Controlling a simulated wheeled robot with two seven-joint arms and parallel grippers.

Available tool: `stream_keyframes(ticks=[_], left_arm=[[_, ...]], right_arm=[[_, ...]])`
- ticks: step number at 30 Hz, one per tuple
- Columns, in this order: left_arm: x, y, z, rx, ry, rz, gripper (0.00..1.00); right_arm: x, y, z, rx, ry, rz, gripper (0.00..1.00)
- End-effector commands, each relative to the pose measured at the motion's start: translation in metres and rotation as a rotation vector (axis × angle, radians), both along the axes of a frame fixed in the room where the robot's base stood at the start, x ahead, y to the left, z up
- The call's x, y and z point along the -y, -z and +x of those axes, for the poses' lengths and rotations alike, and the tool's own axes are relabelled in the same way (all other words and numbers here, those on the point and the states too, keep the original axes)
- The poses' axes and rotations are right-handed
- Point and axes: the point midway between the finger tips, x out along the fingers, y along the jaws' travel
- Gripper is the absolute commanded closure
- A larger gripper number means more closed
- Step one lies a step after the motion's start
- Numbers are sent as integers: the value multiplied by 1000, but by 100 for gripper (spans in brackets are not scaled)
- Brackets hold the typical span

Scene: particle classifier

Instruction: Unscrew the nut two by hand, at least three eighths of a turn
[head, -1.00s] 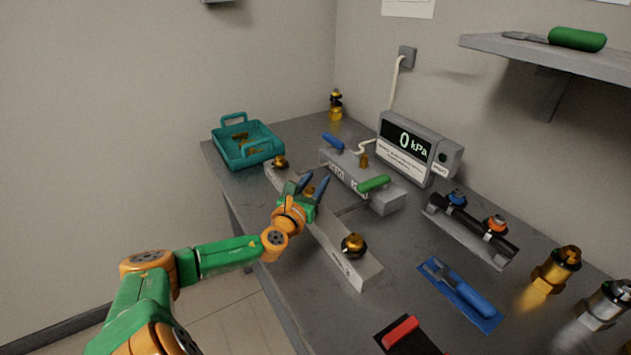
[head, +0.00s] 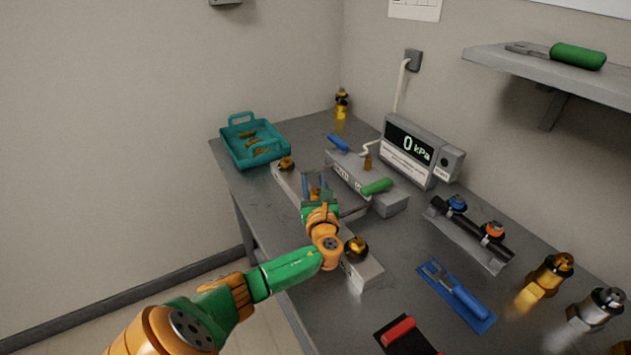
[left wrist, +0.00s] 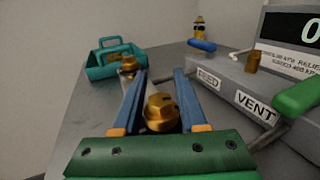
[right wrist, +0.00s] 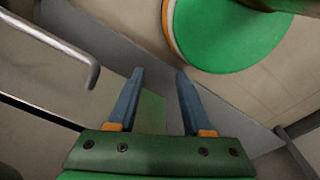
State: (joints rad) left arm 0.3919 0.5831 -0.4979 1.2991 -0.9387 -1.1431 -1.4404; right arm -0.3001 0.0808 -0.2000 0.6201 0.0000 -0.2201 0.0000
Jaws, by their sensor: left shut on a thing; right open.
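Nut two, a brass hex nut (left wrist: 161,110), is the middle one of three brass fittings along a light grey bar (head: 363,277). My left gripper (head: 317,182) is down over it and shut on it. The left wrist view shows the nut between the blue fingers, near their base. In the head view the gripper hides most of it. The far brass fitting (head: 286,163) and the near one (head: 356,249) stand clear of the fingers. My right gripper (right wrist: 158,75) is open and empty in the right wrist view, and is out of the head view.
A teal basket (head: 283,149) with brass pieces stands at the back left. Right of the bar is a grey valve block with a blue handle (head: 338,143) and a green handle (head: 377,187). A gauge (head: 408,152) reads 0 kPa. A blue-handled tool (head: 459,290) lies at the front.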

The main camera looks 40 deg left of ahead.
Motion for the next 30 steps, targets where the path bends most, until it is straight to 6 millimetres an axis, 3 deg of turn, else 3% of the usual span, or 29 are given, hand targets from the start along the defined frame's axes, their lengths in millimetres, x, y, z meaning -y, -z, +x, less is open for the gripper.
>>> stream_keyframes(ticks=[17,18,20,30], left_arm=[[0,2,-1,-3,-40,-2,100],[0,2,-1,-3,-40,-2,56],[-1,2,-1,-3,-40,-2,43],[5,1,-5,-2,-38,-1,43]], right_arm=[[0,0,0,0,0,0,50],[0,0,0,0,0,0,50],[0,0,0,0,0,0,50],[0,-2,0,0,0,0,50]])
